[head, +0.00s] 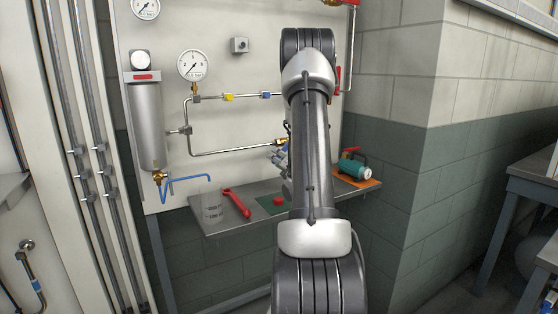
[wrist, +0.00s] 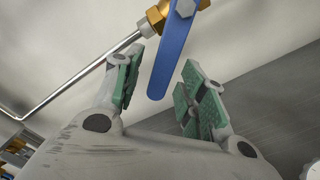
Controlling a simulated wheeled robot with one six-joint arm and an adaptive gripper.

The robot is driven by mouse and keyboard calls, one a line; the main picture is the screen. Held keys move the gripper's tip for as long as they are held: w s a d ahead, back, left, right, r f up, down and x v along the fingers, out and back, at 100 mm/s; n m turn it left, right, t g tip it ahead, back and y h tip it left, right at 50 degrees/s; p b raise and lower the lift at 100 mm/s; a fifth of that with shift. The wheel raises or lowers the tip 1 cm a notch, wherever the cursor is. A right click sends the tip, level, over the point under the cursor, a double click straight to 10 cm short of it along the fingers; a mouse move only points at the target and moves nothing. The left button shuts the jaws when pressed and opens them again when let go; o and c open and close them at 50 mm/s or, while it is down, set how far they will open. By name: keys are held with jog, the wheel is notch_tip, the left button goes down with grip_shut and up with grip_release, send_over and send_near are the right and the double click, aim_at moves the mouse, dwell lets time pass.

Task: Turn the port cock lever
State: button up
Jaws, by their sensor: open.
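A blue lever (wrist: 173,55) on a brass valve (wrist: 155,18) shows in the wrist view, hanging down from the top edge. Its lower end lies in the gap between the green-padded fingers of my gripper (wrist: 161,78). The fingers are open, one on each side of the lever, and no clear grip on it shows. A thin steel pipe (wrist: 82,76) runs into the valve from the left. In the head view, the brass fitting (head: 280,142) at the pipe's end sits just left of my arm, which hides most of the gripper area.
A wall corner stands at right.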

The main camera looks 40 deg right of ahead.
jog(key=shift+s+a, duration=0.1)
jog(key=shift+s, duration=0.3)
jog(key=v, duration=0.6)
dwell(0.4)
dwell(0.4)
